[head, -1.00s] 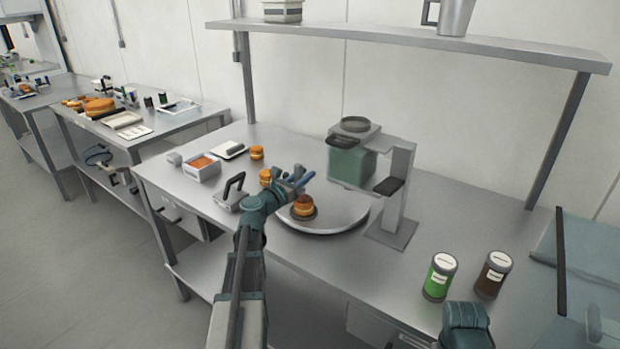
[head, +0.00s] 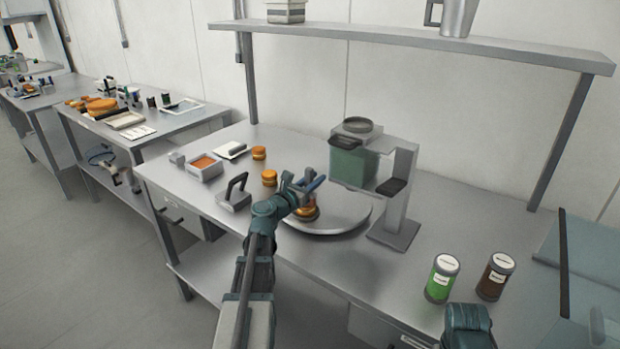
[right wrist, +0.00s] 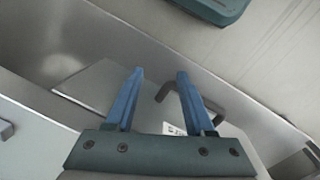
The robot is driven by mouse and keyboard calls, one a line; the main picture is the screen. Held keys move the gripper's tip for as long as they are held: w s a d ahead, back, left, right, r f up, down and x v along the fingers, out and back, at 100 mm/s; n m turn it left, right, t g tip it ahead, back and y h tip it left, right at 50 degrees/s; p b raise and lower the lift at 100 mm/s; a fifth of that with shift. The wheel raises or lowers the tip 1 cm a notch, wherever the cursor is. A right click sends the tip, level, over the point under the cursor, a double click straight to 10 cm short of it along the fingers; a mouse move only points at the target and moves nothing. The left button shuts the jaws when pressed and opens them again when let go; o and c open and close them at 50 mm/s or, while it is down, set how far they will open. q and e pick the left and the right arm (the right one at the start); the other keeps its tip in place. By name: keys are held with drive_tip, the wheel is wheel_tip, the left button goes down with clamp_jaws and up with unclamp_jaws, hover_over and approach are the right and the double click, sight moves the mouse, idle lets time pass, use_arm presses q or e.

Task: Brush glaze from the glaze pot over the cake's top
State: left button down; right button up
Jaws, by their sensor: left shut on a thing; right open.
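The cake (head: 308,211), a small orange-brown round, stands on a pale grey turntable (head: 345,215), near its left side. My left gripper (head: 308,182) is just above the cake and covers part of its top. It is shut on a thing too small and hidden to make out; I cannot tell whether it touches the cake. A green jar (head: 441,279) and a brown jar (head: 496,277) stand at the right front; their labels are unreadable, and I cannot tell which vessel is the glaze pot. My right gripper (right wrist: 158,75) is open and empty in the right wrist view.
Behind the turntable stands a grey stand (head: 397,200) with a green container (head: 350,163). Left are a black-handled block (head: 234,193), a tray with orange contents (head: 204,168) and two orange rounds (head: 259,153). A shelf (head: 420,38) spans the back. Bench between stand and jars is clear.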

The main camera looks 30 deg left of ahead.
use_arm(q)
drive_tip(key=shift+a, duration=0.1)
drive_tip(key=shift+w+a, duration=0.2)
drive_tip(key=shift+a, duration=1.8)
drive_tip(key=shift+r, duration=0.1)
wheel_tip(320, 180, up, 6)
drive_tip(key=p, duration=0.6)
wheel_tip(320, 180, up, 3)
drive_tip(key=p, duration=0.3)
